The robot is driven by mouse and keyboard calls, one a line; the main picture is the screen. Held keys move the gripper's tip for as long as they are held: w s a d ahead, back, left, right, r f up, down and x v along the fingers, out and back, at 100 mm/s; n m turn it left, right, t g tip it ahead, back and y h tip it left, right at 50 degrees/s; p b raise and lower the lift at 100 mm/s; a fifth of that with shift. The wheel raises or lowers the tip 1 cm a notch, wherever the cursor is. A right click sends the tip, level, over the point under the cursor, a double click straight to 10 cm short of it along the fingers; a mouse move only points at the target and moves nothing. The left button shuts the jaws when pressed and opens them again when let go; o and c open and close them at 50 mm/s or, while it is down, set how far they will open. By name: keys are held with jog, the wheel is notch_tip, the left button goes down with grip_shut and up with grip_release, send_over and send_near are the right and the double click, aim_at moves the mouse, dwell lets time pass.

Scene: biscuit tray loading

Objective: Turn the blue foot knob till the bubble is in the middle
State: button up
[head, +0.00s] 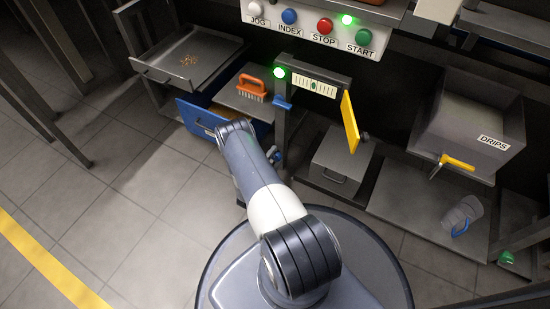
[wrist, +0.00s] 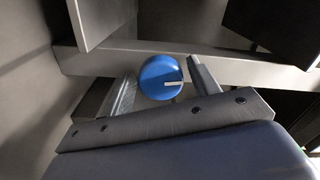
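The blue foot knob (wrist: 157,84) is round with a pale pointer line and sits under a grey beam in the wrist view. My gripper (wrist: 161,70) is open, with one finger on each side of the knob. A gap shows between the knob and the right finger; the left finger is very close, and I cannot tell if it touches. In the head view my arm mostly hides the gripper and knob area. The level vial (head: 325,89) there is pale with dark marks; a dark green oval, seemingly the bubble, lies near its middle.
A green lamp (head: 280,72) glows left of the vial. A yellow flap (head: 350,122) hangs right of it. A DRIPS box (head: 463,137) stands right.

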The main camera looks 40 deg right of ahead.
jog(key=shift+o, duration=0.7)
jog(key=shift+s+a+r, duration=0.1)
jog(key=shift+a, duration=0.15)
jog(key=p+v, duration=0.3)
jog(key=v, duration=0.7)
jog(key=b+x, duration=0.3)
jog(key=x, duration=0.6)
jog(key=shift+d, duration=0.4)
jog(key=shift+w+d, duration=0.3)
jog(key=shift+d, duration=0.1)
